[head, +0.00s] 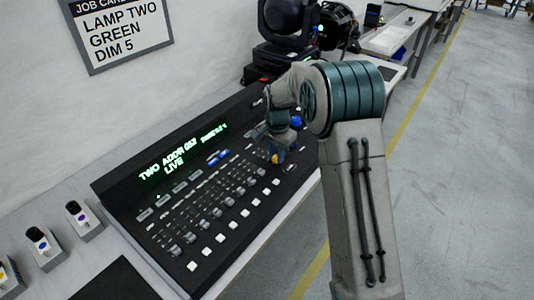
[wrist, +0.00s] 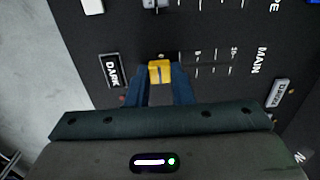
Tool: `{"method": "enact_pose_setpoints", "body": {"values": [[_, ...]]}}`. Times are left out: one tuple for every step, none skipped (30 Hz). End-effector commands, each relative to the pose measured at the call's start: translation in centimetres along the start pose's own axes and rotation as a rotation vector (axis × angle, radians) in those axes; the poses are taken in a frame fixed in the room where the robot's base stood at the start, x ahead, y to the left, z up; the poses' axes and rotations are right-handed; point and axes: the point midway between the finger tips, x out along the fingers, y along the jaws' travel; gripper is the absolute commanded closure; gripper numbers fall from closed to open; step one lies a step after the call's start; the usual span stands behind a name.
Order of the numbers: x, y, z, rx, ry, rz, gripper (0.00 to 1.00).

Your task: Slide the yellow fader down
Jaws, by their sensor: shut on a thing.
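The yellow fader (wrist: 160,72) is a small yellow cap on the black console. In the wrist view it sits between the two blue fingertips of my gripper (wrist: 161,84), which is shut on it. The rest of the cap is hidden by the fingers.
The lighting console (head: 120,192) has a green display (head: 182,160), rows of grey faders and white buttons. A job card (head: 118,30) hangs on the wall. Lamps (head: 288,22) stand behind the console. Small switch boxes (head: 83,222) stand at left. The floor at right is clear.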

Motion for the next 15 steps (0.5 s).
{"method": "enact_pose_setpoints", "body": {"values": [[-0.01, 0.30, -0.16, 0.002, 0.001, 0.006, 1.00], [-0.02, 0.28, -0.14, 0.002, 0.001, 0.006, 1.00], [-0.02, 0.20, -0.07, 0.000, 0.001, 0.006, 1.00], [-0.02, 0.20, -0.07, 0.000, 0.001, 0.007, 1.00], [-0.02, 0.20, -0.07, 0.000, 0.001, 0.007, 1.00], [-0.02, 0.20, -0.08, 0.000, 0.001, 0.007, 1.00], [-0.01, 0.21, -0.08, 0.000, 0.001, 0.007, 1.00], [-0.01, 0.20, -0.07, 0.000, 0.001, 0.007, 0.71], [-0.01, 0.18, -0.06, -0.001, 0.001, 0.007, 0.60], [-0.01, 0.16, -0.04, -0.001, 0.001, 0.007, 0.56], [-0.01, 0.13, -0.01, -0.001, 0.001, 0.007, 0.56], [-0.01, 0.09, 0.03, -0.002, 0.001, 0.006, 0.56], [-0.01, 0.06, 0.06, -0.003, 0.001, 0.006, 0.56], [0.00, 0.03, 0.09, -0.003, 0.001, 0.006, 0.56], [0.00, -0.01, 0.12, -0.004, 0.001, 0.006, 0.56]]}}
